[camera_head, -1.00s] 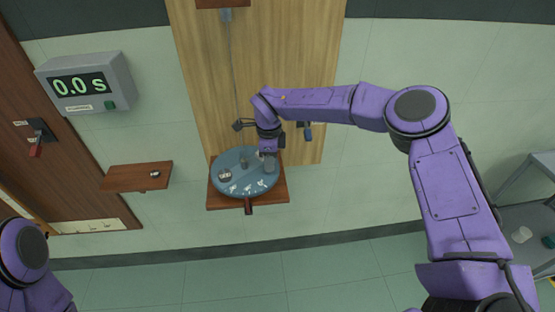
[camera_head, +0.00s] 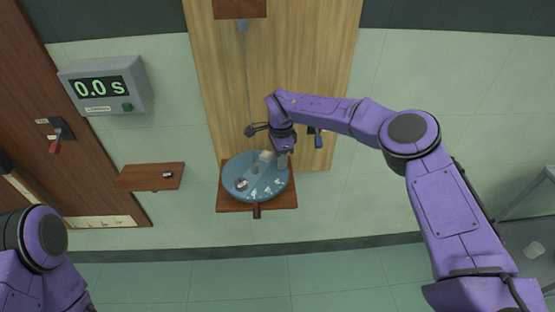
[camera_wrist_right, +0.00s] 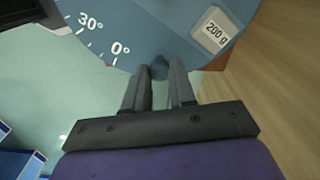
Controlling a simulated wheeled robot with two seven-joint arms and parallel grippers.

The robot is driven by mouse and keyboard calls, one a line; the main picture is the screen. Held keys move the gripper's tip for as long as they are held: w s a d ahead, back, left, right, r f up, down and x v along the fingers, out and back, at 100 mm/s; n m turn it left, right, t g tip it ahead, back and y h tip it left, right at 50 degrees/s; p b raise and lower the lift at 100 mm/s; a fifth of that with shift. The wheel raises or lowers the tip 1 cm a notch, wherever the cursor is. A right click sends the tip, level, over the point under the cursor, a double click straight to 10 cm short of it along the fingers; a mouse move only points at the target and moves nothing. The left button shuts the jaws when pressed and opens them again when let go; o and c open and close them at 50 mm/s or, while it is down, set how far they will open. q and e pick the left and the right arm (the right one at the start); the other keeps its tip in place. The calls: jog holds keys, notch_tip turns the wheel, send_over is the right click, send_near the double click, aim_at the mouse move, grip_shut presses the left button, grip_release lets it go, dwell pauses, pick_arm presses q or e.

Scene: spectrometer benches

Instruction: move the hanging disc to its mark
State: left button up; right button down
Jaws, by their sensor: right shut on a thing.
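The hanging disc (camera_head: 233,177) is blue, with white angle marks and small weights on top. It hangs on a thin wire (camera_head: 247,75) above a brown wall shelf (camera_head: 285,202). A dark pointer-like piece (camera_head: 257,211) juts from the shelf's front edge; I cannot tell if it is the mark. My right gripper (camera_head: 283,163) is at the disc's right rim. A 200 g weight (camera_wrist_right: 214,32) shows there too. My left gripper is out of view.
A timer box (camera_head: 135,78) reading 0.0 s is on the wall. A small wooden shelf (camera_head: 135,178) with a small object is left of the disc. A dark clamp-like piece (camera_head: 257,129) stands close behind my right gripper. The floor in front is clear.

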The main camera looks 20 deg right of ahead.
jog(key=shift+a, duration=0.1)
dwell(0.3)
jog(key=c, duration=0.9)
grip_release()
jog(key=shift+w+f, duration=0.1)
jog(key=shift+c, duration=0.2)
jog(key=shift+r, duration=0.3)
notch_tip(320, 180, up, 10)
jog(key=b, duration=0.3)
